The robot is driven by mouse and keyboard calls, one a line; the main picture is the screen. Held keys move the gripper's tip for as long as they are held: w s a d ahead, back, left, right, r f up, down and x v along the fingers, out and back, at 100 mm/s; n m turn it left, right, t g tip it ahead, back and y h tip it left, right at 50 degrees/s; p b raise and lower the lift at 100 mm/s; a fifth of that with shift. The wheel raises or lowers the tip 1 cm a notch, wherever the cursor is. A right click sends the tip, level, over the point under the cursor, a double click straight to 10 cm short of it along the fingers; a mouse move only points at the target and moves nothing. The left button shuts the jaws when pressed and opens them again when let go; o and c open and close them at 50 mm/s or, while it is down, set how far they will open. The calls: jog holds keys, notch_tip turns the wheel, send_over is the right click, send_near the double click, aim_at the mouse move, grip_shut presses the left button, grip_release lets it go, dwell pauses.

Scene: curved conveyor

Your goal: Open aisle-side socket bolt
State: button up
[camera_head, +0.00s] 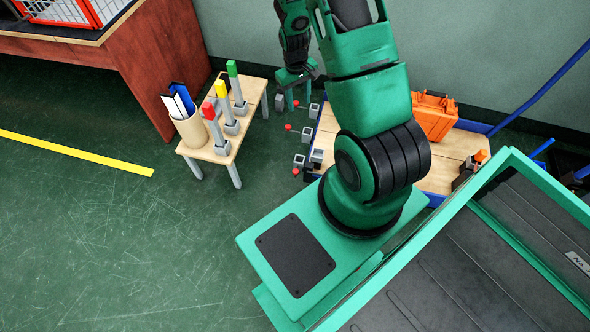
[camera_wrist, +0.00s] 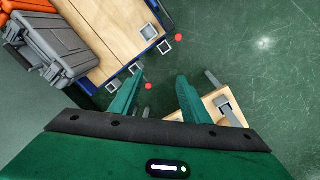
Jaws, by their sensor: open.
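Grey square sockets line the near edge of a wooden-topped cart (camera_head: 328,127) with blue rims. Red-tipped bolts stick out at them: a far one (camera_head: 296,104), a middle one (camera_head: 288,127) and a near one (camera_head: 295,171). I cannot tell for certain which is the aisle-side socket bolt. My gripper (camera_head: 298,98) is above the far end of this row, open and empty. In the wrist view, one red bolt tip (camera_wrist: 148,86) shows between the spread fingers, below them and apart. Another red tip (camera_wrist: 179,37) lies farther off, beside a socket (camera_wrist: 165,47).
A small wooden table (camera_head: 211,152) left of the cart holds red, yellow and green-topped posts and a cup of binders (camera_head: 188,127). An orange case (camera_head: 433,115) is on the cart; a grey case (camera_wrist: 62,47) shows in the wrist view. Floor between table and cart is narrow.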

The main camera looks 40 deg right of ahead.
notch_tip(320, 180, down, 15)
jog(key=s+a+n, duration=0.1)
jog(key=a, duration=0.1)
send_over(296, 171)
notch_tip(296, 171, down, 12)
jog(key=shift+n+y, duration=0.4)
notch_tip(296, 171, down, 10)
jog(key=shift+w+f, duration=0.1)
jog(key=shift+f, duration=0.15)
